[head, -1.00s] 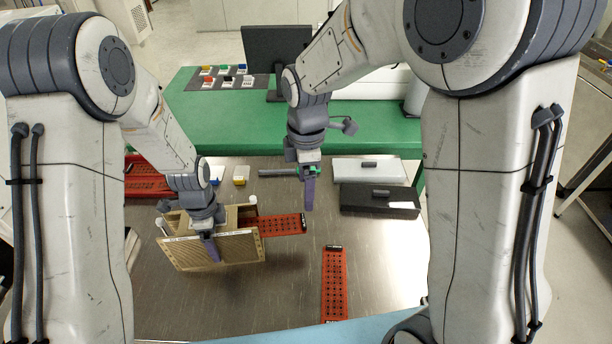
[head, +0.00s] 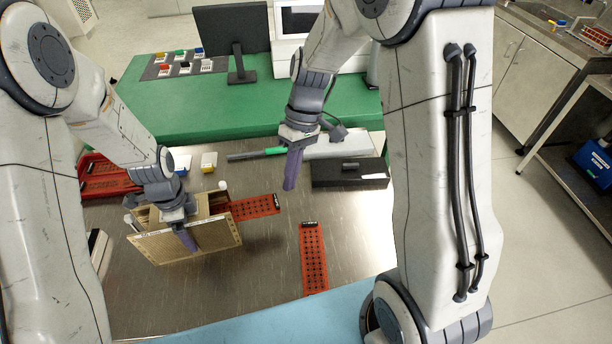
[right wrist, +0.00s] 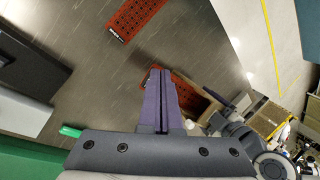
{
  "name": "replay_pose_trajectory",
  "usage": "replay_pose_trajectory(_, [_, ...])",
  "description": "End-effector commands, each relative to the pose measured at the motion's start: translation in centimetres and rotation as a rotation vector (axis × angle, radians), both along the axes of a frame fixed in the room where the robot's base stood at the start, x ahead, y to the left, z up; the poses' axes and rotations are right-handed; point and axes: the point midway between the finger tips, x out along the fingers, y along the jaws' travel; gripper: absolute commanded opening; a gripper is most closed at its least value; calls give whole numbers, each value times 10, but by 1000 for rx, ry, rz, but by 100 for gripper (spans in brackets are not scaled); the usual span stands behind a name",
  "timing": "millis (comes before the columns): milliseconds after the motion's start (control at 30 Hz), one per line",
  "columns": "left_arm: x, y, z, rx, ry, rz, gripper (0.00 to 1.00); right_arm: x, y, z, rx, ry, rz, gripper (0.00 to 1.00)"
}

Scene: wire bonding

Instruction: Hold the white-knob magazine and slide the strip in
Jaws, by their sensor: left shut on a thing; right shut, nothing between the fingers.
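The tan magazine (head: 212,240) stands on the steel table at left in the head view, its white knob (head: 223,185) at the far right corner. My left gripper (head: 188,238) is shut on the magazine's wall. A red perforated strip (head: 256,207) sticks out of the magazine's right side, its inner end hidden; it also shows in the right wrist view (right wrist: 187,92). My right gripper (head: 290,185) is shut and empty, held above the table to the right of that strip. A second red strip (head: 314,258) lies flat on the table, nearer the front.
A black box (head: 350,174) and a light box (head: 345,146) sit at the back right, with a green-handled tool (head: 272,152) beside them. Red trays (head: 105,178) and small blue and yellow containers (head: 208,161) are at the back left. The table between the strips is bare.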

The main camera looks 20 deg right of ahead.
Motion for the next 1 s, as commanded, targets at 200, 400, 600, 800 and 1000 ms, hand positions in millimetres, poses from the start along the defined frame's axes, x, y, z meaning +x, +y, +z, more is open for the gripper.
replay_pose_trajectory(200, [1,0,1,0,-2,0,0,-3,-20,-31,71,430,-856,0])
replay_pose_trajectory(400, [1,0,1,0,-2,0,0,9,-36,-44,127,817,-1442,0])
replay_pose_trajectory(600, [1,0,1,0,-2,0,0,19,-47,-50,159,1052,-1723,0])
replay_pose_trajectory(800, [1,0,1,0,-2,0,0,21,-41,-56,163,1101,-1772,0])
replay_pose_trajectory(1000, [1,0,1,0,-2,0,0,21,-21,-70,159,1098,-1770,0])
